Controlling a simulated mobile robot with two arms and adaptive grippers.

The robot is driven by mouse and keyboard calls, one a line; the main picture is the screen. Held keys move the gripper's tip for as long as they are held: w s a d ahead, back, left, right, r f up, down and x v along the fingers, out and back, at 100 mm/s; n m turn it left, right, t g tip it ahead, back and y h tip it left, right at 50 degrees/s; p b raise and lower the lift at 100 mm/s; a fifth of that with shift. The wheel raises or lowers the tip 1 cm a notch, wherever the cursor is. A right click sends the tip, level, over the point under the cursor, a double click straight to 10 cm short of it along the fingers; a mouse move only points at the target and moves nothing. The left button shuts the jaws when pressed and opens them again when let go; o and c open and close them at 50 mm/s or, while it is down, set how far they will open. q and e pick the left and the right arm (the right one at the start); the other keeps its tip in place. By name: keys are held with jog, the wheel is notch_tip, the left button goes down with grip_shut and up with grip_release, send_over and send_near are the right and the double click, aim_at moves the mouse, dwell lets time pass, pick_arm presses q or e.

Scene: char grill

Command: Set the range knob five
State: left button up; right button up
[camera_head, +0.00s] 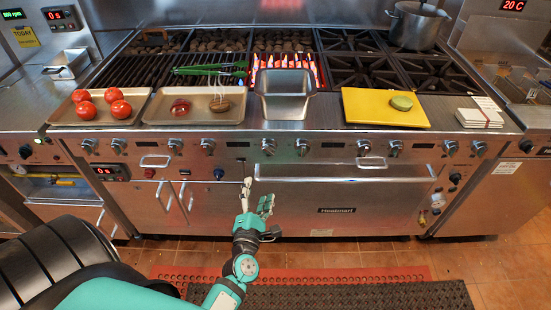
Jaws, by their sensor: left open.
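A row of round silver knobs runs along the front panel of the steel range (345,190). No number is readable on them. Counting from the left along the range, the fifth looks like the knob (268,146) below the steel pan, with another knob (302,147) to its right. My left gripper (257,194) is open and empty, its fingers pointing up in front of the range. It sits below and slightly left of that fifth knob, apart from it in the picture. My right gripper is not in view.
The oven handle (345,180) lies right of my left gripper. On the range's front ledge are a tomato tray (72,112), a patty tray (160,108), a steel pan (285,107) and a yellow board (375,118). Flames show behind the pan.

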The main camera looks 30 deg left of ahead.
aim_at(266, 153)
pick_arm(q)
jog(key=b+x, duration=0.1)
jog(key=x, duration=1.5)
jog(key=shift+d+f+b, duration=0.1)
jog(key=shift+b, duration=0.3)
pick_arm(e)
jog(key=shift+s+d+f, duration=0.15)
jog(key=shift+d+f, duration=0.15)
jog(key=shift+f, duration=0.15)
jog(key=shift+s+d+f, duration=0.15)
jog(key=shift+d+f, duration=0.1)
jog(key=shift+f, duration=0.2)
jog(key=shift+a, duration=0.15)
pick_arm(q)
jog(key=c, duration=1.2)
jog(key=shift+o, duration=0.2)
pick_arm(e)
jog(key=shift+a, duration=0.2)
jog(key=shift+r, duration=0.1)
